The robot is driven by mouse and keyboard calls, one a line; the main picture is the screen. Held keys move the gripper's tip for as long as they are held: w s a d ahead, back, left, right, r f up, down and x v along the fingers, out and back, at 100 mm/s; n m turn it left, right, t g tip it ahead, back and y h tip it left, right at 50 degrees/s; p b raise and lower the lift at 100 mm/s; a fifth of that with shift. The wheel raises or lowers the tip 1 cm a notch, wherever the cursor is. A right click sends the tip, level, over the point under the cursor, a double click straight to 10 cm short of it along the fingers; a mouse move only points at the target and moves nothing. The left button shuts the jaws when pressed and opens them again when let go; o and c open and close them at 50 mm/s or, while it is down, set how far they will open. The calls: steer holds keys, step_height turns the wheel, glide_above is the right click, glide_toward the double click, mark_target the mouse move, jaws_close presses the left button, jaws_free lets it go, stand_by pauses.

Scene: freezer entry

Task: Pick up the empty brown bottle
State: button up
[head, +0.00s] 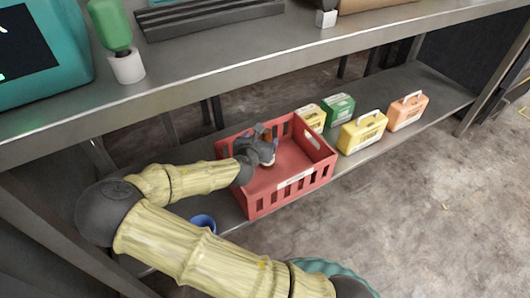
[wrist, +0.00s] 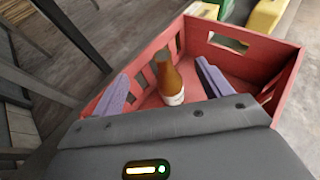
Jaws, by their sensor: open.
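The brown bottle (wrist: 170,78) stands inside the red crate (wrist: 245,62), with a pale label band low on its body. In the wrist view it lies between the two purple fingers of my gripper (wrist: 160,85), which is open, and neither finger visibly touches it. In the head view my gripper (head: 262,143) reaches down into the crate (head: 313,178) near its back left side. Only a small brown part of the bottle (head: 268,134) shows there, mostly hidden by the gripper. Whether the bottle is empty cannot be told.
The crate sits on a grey lower shelf (head: 437,90) under a metal counter (head: 230,65). Yellow (head: 362,132), green (head: 338,107) and orange (head: 407,111) cases stand right of it. A blue cup (head: 203,223) is at the left. The crate's walls surround the gripper.

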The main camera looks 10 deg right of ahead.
steer(key=shift+s+d, duration=0.1)
steer(key=shift+s, duration=0.05)
step_height(320, 180, down, 8)
steer(key=w+b, duration=0.1)
steer(key=b, duration=0.4)
steer(key=shift+d+f+b, duration=0.2)
steer(key=shift+d+b, duration=0.05)
steer(key=shift+b, duration=0.15)
steer(key=shift+w+f, duration=0.1)
